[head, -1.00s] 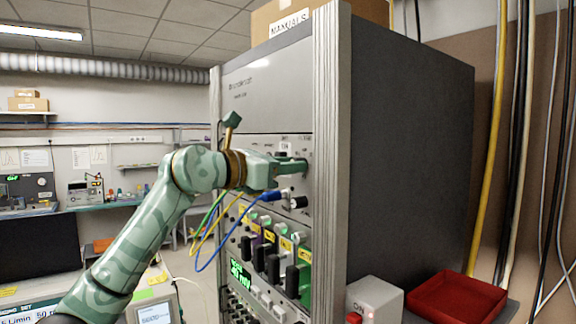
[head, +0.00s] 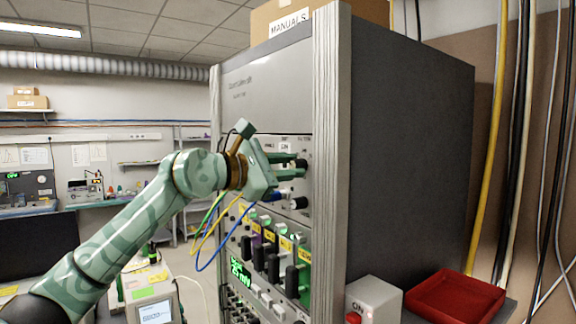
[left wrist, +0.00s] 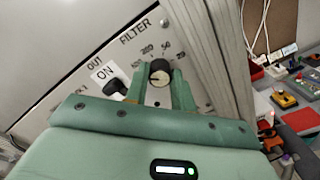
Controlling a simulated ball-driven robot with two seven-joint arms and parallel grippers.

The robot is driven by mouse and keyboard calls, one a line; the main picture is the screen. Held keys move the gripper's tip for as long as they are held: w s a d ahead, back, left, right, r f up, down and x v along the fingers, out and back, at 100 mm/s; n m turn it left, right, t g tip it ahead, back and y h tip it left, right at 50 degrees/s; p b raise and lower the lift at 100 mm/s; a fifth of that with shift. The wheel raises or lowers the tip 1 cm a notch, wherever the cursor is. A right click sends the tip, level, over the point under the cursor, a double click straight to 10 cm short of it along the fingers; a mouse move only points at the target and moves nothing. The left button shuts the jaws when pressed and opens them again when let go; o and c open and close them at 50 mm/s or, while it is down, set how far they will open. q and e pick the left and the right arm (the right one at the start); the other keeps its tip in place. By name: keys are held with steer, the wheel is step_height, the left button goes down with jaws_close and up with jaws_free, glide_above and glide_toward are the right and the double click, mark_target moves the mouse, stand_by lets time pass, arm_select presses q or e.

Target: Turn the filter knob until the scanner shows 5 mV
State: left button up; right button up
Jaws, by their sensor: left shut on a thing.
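The filter knob, a round black knob with a pale front edge, shows in the left wrist view (left wrist: 160,70) under the printed word FILTER, with scale numbers around it. My left gripper (head: 296,166) is at the upper panel of the rack in the head view. In the left wrist view its two green fingers (left wrist: 162,82) stand on either side of the knob, shut on it. The scanner display (head: 240,270) is low on the rack with green digits that look like 25 mV, though small and slanted. My right gripper is not in view.
Blue, yellow and green cables (head: 214,232) hang below my left gripper in front of the rack. Several black handles (head: 273,266) stick out lower down. A grey box with a red button (head: 354,318) and a red tray (head: 455,298) stand at the right.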

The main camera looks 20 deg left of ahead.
arm_select(q)
steer(key=shift+m, duration=0.6)
steer(key=o, duration=0.7)
steer(key=b+v, duration=0.4)
steer(key=v, duration=1.2)
steer(key=shift+a+b, duration=0.2)
steer(key=shift+b, duration=0.1)
steer(key=shift+s, duration=0.15)
